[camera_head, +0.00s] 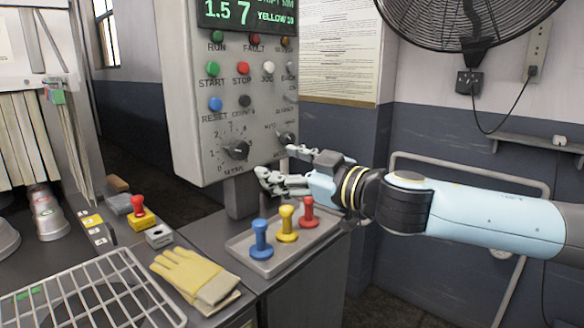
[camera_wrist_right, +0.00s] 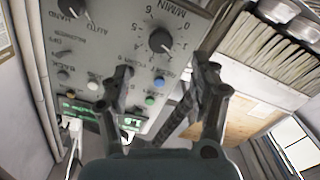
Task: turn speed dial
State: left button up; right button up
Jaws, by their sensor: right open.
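The speed dial (camera_head: 236,150) is a black knob low on the left of the grey control panel's front, with a number scale around it. In the right wrist view the dial (camera_wrist_right: 161,40) shows upside down beneath the M/MIN lettering, between and beyond my fingertips. My right gripper (camera_head: 277,162) is open and empty, its fingers pointing left toward the panel's lower part. In the wrist view its two fingers (camera_wrist_right: 163,72) are spread wide and apart from the dial. The dial's exact setting is too small to read. My left gripper is not in view.
A second black knob (camera_head: 286,138) sits right of the dial, close to my upper finger. Below stand blue (camera_head: 261,240), yellow (camera_head: 287,224) and red (camera_head: 309,212) handled stamps on a tray (camera_head: 239,250). Yellow gloves (camera_head: 195,277) and a wire rack (camera_head: 90,292) lie left.

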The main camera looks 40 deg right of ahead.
jog(key=shift+s, duration=0.95)
